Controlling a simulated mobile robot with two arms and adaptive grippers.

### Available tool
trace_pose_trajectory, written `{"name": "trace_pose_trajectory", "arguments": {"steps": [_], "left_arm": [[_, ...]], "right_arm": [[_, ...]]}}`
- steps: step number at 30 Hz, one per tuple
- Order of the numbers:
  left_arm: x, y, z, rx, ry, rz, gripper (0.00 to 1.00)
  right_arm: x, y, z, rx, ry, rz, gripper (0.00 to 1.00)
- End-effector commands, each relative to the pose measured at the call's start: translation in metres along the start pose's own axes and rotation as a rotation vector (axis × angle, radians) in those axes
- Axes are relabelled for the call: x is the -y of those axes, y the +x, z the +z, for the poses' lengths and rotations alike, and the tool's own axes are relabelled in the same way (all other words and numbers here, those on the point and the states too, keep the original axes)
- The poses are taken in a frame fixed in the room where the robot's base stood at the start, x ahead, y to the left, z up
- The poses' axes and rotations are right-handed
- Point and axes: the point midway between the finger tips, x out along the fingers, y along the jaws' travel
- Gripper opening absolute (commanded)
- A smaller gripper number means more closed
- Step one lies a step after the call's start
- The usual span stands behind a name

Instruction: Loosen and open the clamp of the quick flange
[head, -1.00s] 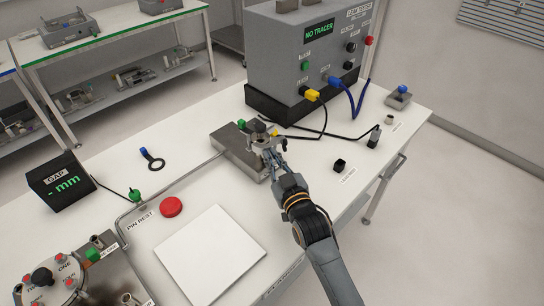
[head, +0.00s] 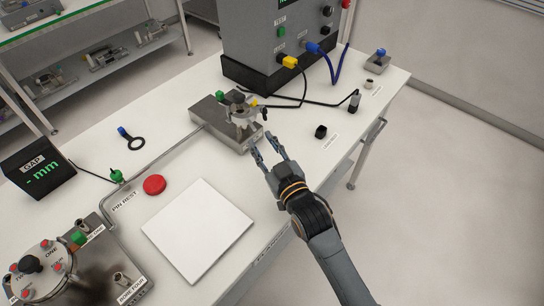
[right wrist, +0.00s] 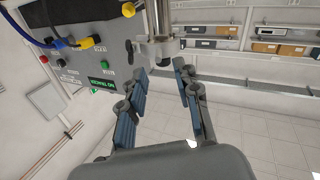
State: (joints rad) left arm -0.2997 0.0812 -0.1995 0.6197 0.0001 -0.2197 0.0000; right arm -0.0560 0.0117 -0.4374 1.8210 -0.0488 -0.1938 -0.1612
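The quick flange's clamp (head: 242,117) is a light metal collar around the small upright fitting on the grey metal block (head: 207,113) in the head view. It also shows in the right wrist view (right wrist: 160,48) around a vertical metal tube, with a dark wing-shaped part at its left. Whether the clamp is loose or open I cannot tell. My right gripper (head: 269,146) is open and empty, in front of the block and apart from the clamp. Its two spread fingers show below the clamp in the right wrist view (right wrist: 163,77). My left gripper is not in view.
The leak tester (head: 270,45) stands behind the block, with a yellow-plugged cable (head: 289,62) near the flange. A white plate (head: 198,230), red button (head: 155,185) and round chamber (head: 40,270) are at left.

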Motion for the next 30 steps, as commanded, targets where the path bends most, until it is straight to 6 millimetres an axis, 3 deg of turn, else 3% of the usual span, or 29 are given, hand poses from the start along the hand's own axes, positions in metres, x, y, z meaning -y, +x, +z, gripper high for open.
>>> {"name": "trace_pose_trajectory", "arguments": {"steps": [3, 9, 20, 25, 28, 30], "left_arm": [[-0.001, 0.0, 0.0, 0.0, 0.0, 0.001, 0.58], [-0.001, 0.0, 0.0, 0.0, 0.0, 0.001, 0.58], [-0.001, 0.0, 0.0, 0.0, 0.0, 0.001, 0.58], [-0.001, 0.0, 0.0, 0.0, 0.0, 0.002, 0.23], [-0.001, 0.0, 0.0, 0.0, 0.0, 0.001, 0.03], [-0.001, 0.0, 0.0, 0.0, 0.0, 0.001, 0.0]], "right_arm": [[0.001, -0.025, 0.001, 0.001, 0.0, -0.001, 0.32], [0.001, -0.05, 0.0, -0.001, 0.0, -0.001, 0.32], [0.001, -0.055, -0.001, -0.003, 0.0, 0.0, 0.32], [-0.003, -0.06, 0.007, 0.042, 0.009, 0.004, 0.32], [-0.01, -0.071, 0.024, 0.137, 0.029, 0.011, 0.32], [-0.015, -0.082, 0.037, 0.215, 0.046, 0.018, 0.32]]}}
